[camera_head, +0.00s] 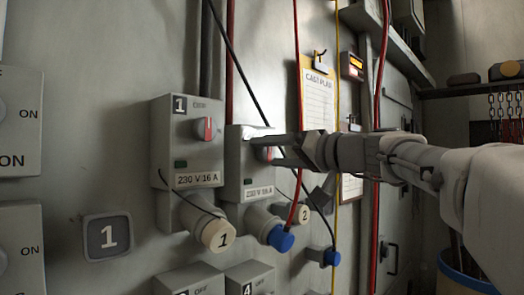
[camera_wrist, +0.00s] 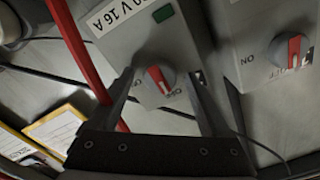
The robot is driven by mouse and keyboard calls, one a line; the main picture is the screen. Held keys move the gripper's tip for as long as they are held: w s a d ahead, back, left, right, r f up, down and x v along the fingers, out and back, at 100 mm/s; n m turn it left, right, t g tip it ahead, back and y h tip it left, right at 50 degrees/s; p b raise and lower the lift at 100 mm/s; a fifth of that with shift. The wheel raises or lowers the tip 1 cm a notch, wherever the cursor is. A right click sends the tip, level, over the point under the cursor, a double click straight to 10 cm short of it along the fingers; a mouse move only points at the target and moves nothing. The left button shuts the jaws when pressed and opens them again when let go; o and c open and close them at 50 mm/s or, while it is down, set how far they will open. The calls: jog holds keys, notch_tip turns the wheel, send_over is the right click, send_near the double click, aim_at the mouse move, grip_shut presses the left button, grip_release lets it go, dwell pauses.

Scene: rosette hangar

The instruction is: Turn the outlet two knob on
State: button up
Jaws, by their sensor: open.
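My gripper (camera_head: 262,150) is open at the box front. In the wrist view my gripper (camera_wrist: 159,70) has one finger on each side of the knob. I see gaps beside it and cannot tell of any contact.
The outlet one box (camera_head: 185,155) stands close to the left; its red-pointer knob (camera_wrist: 287,50) points at OFF. Plugs with a blue end (camera_head: 280,238) and a cream end (camera_head: 218,235) hang below. A red cable (camera_wrist: 78,50) and a thin black cable pass close to my gripper.

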grip_shut()
dwell(0.4)
jog(key=m, duration=0.4)
jog(key=shift+b, duration=0.4)
jog(key=m, duration=0.4)
jog(key=shift+m, duration=0.3)
jog(key=m+p, duration=0.2)
jog(key=m, duration=0.3)
jog(key=shift+f+m+p, duration=0.1)
jog(key=shift+m+p, duration=0.65)
jog(key=shift+m, duration=1.35)
